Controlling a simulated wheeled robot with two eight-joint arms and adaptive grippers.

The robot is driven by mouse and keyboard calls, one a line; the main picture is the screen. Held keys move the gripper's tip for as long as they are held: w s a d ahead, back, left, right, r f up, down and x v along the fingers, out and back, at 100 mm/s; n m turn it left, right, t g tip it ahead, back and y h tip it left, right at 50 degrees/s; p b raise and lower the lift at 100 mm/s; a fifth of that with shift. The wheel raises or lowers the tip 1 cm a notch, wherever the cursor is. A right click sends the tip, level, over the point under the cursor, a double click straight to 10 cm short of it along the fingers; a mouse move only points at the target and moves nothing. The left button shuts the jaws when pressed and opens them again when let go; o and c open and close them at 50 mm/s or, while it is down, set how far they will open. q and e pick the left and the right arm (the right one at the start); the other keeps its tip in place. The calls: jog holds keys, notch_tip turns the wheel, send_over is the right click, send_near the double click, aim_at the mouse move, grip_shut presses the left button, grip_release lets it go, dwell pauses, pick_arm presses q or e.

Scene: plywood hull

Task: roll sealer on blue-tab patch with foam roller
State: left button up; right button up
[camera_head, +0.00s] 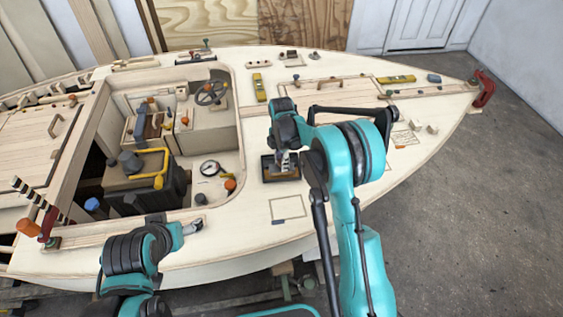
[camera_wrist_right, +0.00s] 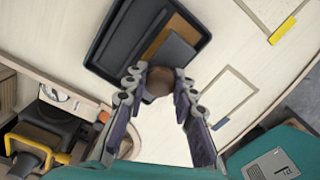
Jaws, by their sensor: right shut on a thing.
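The blue-tab patch (camera_head: 288,208) is a thin outlined rectangle on the pale deck with a small blue tab at its lower left. It also shows in the right wrist view (camera_wrist_right: 228,93), right of my fingers. A black tray (camera_head: 267,171) lies on the deck above the patch in the head view, holding brown material and a dark grey block. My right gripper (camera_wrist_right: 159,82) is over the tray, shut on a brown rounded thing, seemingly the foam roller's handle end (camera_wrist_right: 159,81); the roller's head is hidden. My left gripper (camera_head: 193,227) is low over the near deck edge; its jaws are unclear.
Another outlined patch with a yellow tab (camera_wrist_right: 283,30) shows in the right wrist view. The open cockpit with a black box and yellow handle (camera_head: 150,168) lies left of the tray. A gauge (camera_head: 209,168) and a red clamp (camera_head: 483,88) also stand around. Deck around the patch is clear.

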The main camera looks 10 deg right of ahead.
dwell(0.4)
jog(key=shift+r+p, duration=2.4)
jog(key=shift+r, duration=1.6)
jog(key=shift+a, duration=0.1)
